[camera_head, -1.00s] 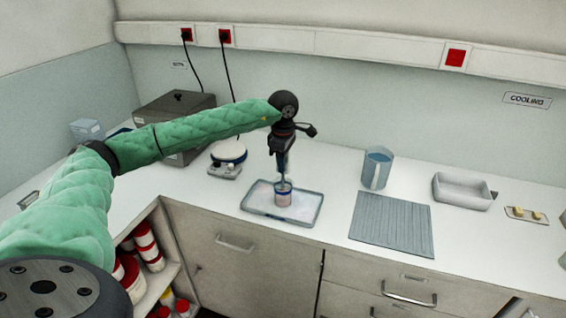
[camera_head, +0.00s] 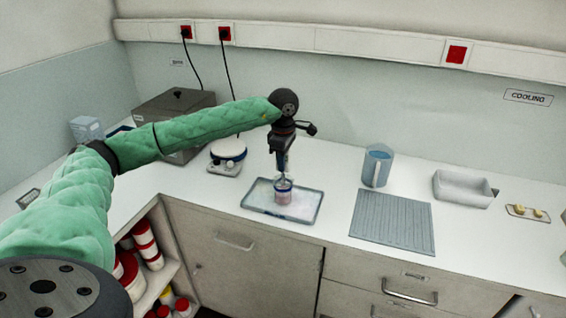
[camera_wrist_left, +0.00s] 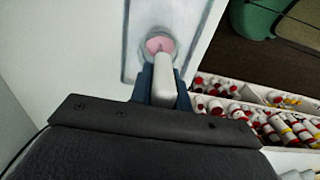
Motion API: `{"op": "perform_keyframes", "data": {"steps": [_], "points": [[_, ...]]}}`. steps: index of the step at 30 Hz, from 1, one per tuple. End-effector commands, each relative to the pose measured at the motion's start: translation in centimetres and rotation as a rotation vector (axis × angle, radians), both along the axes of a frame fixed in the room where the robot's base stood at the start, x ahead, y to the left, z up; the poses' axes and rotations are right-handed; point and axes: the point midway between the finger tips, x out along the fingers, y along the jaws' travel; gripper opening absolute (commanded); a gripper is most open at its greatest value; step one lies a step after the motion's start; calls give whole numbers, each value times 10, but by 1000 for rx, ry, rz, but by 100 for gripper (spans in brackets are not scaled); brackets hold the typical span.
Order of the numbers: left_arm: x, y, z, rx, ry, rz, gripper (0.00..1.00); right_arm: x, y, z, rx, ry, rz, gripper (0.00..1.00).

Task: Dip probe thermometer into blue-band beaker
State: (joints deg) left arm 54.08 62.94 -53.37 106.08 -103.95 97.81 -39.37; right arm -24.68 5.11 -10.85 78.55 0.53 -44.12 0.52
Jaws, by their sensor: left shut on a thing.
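The blue-band beaker (camera_head: 283,193) stands on a grey tray (camera_head: 310,208) and holds something pink. In the left wrist view the beaker (camera_wrist_left: 160,42) shows from above with its pink contents. My left gripper (camera_head: 283,170) points down directly above the beaker. In the left wrist view my left gripper (camera_wrist_left: 163,95) is shut on the pale grey handle of the probe thermometer (camera_wrist_left: 164,78), which reaches over the beaker's mouth. The probe's tip is hidden, so I cannot tell how deep it is. My right gripper is not in view.
A blue jug (camera_head: 377,167) and a ribbed grey mat (camera_head: 392,222) lie to the right, with a shallow pale bin (camera_head: 463,190) beyond. A round white device (camera_head: 228,156) and a grey lidded box (camera_head: 174,108) stand at the left. The counter between tray and mat is clear.

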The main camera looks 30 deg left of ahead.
Motion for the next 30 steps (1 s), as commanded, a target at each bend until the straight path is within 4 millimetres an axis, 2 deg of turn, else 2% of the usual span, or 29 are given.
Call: {"op": "perform_keyframes", "data": {"steps": [30], "points": [[0, 0, 0, -1, -1, 0, 0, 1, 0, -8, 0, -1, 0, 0]]}}
